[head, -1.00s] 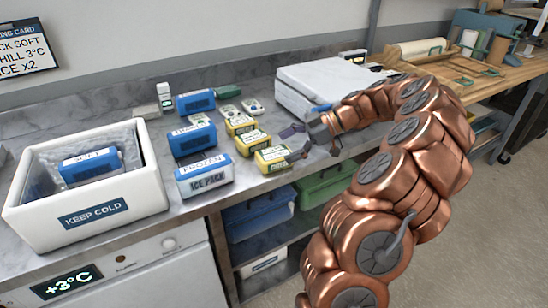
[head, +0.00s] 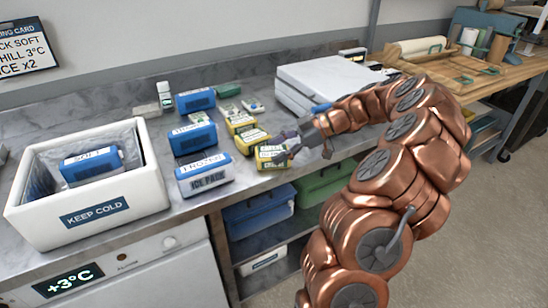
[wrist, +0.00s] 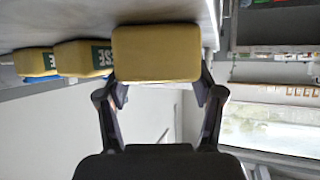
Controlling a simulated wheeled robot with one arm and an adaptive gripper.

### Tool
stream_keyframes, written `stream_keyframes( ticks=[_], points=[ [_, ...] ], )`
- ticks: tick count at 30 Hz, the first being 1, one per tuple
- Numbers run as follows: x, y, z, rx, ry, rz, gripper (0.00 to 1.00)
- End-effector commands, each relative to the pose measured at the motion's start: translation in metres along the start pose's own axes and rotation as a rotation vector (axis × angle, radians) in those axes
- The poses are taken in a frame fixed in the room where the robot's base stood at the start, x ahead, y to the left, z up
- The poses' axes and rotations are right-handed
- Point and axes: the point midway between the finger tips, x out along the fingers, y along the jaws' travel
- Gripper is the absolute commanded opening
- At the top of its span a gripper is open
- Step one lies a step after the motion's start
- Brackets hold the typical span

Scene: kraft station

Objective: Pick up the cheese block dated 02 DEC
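Several yellow cheese blocks stand in a row on the counter. The front one (head: 270,155) is nearest the counter's front edge, with a second block (head: 255,138) and a third (head: 240,123) behind it. No date is legible. My gripper (head: 285,150) is at the right side of the front block and partly covers it. In the wrist view, that block (wrist: 156,52) fills the space between and just beyond my spread fingers (wrist: 160,92). The fingers look open, one towards each side of it; contact cannot be made out. Two other blocks (wrist: 83,58) (wrist: 36,62) show at the left.
Blue ice packs (head: 204,175) stand left of the cheese, close by. A white KEEP COLD box (head: 95,212) with a blue pack inside is further left. A closed white case (head: 330,82) is behind my gripper. Small items (head: 165,95) stand near the wall.

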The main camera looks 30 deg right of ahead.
Motion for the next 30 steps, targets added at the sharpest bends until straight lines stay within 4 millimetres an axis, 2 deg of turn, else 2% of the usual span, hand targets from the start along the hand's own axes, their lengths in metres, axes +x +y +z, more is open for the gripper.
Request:
stream_keyframes(
  ticks=[1, 7, 16, 23, 25, 30],
  points=[
    [0.000, 0.000, 0.001, 0.001, -0.001, -0.001, 0.42],
    [0.000, 0.000, 0.001, 0.001, -0.001, 0.000, 0.21],
    [-0.001, 0.000, -0.002, -0.001, -0.001, 0.001, 0.21],
    [-0.013, 0.001, -0.023, -0.005, -0.001, 0.002, 0.21],
    [-0.019, 0.000, -0.030, -0.004, -0.001, 0.003, 0.21],
    [-0.049, -0.022, -0.016, -0.002, 0.002, 0.005, 0.21]
  ],
)
